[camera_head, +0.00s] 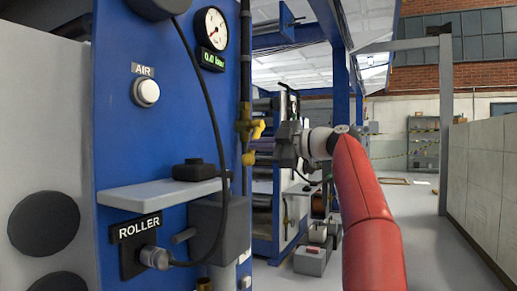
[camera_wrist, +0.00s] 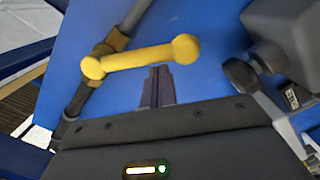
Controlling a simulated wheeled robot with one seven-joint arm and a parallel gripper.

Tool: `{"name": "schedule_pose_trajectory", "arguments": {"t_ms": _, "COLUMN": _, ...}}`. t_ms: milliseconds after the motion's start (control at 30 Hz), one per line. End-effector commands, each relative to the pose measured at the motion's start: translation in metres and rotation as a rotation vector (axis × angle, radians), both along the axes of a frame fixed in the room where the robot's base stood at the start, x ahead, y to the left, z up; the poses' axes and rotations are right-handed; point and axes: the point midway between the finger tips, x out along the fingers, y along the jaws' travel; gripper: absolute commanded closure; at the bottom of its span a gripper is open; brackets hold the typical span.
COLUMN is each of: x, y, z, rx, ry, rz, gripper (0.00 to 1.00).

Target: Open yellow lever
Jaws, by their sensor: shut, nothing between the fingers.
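The yellow lever (camera_wrist: 140,58) is a bar with rounded ends, mounted on a dark pipe (camera_wrist: 78,100) against the blue panel. In the head view the yellow valve parts (camera_head: 258,128) sit on the vertical pipe at the panel's right edge. My gripper (camera_head: 262,157) is just right of them, pointing left at the pipe. In the wrist view my gripper's fingers (camera_wrist: 158,72) are together and empty. Their tips lie just below the lever in the picture, nearer its free round end. I cannot tell whether they touch it.
A pressure gauge (camera_head: 211,29), an AIR knob (camera_head: 146,92) and a grey shelf (camera_head: 160,192) are on the blue panel. A grey box (camera_head: 217,228) sits below the shelf and a black cable hangs in front. Open floor (camera_head: 415,210) lies to the right.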

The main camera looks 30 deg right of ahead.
Motion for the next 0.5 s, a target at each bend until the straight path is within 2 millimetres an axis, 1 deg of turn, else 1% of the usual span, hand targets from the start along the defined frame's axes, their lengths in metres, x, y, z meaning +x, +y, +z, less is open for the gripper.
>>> {"name": "schedule_pose_trajectory", "arguments": {"t_ms": 33, "x": 0.002, "y": -0.003, "z": -0.006, "rx": -0.033, "ry": -0.026, "rz": 0.000, "gripper": 1.00}}
{"name": "schedule_pose_trajectory", "arguments": {"t_ms": 133, "x": 0.006, "y": -0.007, "z": -0.011, "rx": -0.096, "ry": -0.076, "rz": 0.001, "gripper": 1.00}}
{"name": "schedule_pose_trajectory", "arguments": {"t_ms": 500, "x": 0.019, "y": -0.023, "z": -0.023, "rx": -0.087, "ry": -0.068, "rz": 0.001, "gripper": 1.00}}
